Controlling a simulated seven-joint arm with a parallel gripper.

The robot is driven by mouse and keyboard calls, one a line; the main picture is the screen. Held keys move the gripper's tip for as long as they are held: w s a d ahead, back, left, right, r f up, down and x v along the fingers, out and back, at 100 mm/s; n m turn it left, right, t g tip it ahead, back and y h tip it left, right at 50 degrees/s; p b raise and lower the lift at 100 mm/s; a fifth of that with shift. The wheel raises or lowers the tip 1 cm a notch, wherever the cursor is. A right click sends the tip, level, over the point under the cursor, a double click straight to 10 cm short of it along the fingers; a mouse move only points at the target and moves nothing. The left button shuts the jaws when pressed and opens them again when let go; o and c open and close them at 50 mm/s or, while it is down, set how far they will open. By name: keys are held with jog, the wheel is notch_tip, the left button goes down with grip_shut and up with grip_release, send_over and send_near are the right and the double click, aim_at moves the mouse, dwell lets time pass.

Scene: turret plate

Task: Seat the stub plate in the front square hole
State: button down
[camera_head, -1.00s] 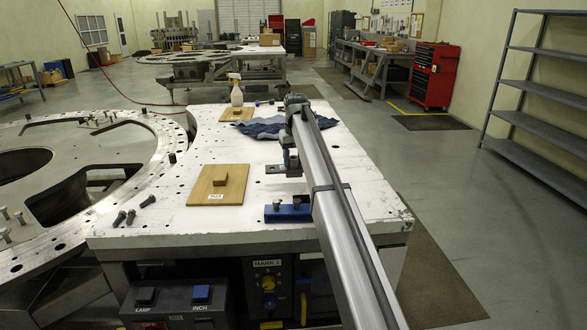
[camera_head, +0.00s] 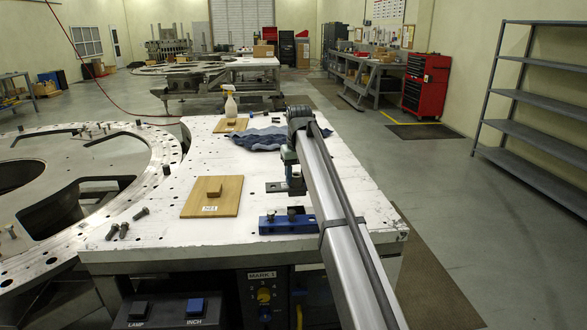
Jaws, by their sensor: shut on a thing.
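My gripper (camera_head: 293,178) hangs at the end of my long silver arm, over the white table, and is small in the picture. It is shut on a small dark flat piece (camera_head: 275,187), which seems to be the stub plate. The piece sticks out to the left of the jaws, just behind the blue block, seemingly a little above the table. Its underside is hidden. I cannot make out an open square hole. A wooden board (camera_head: 196,205) with a small block and a label lies left of my gripper; a similar board (camera_head: 222,128) lies farther back.
The blue block (camera_head: 272,226) with dark bolts sits near the front edge of the white table (camera_head: 165,237). Loose bolts (camera_head: 124,230) lie at left. A blue cloth (camera_head: 262,139) and a spray bottle (camera_head: 230,106) are farther back. A big ring plate (camera_head: 60,268) stands left.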

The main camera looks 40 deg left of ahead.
aim_at(296, 192)
jog(key=shift+f, duration=3.05)
jog(key=shift+f, duration=1.25)
dwell(1.6)
jog(key=c, duration=0.5)
grip_release()
jog(key=shift+o, duration=0.3)
jog(key=shift+o, duration=1.3)
jog(key=shift+r, duration=0.1)
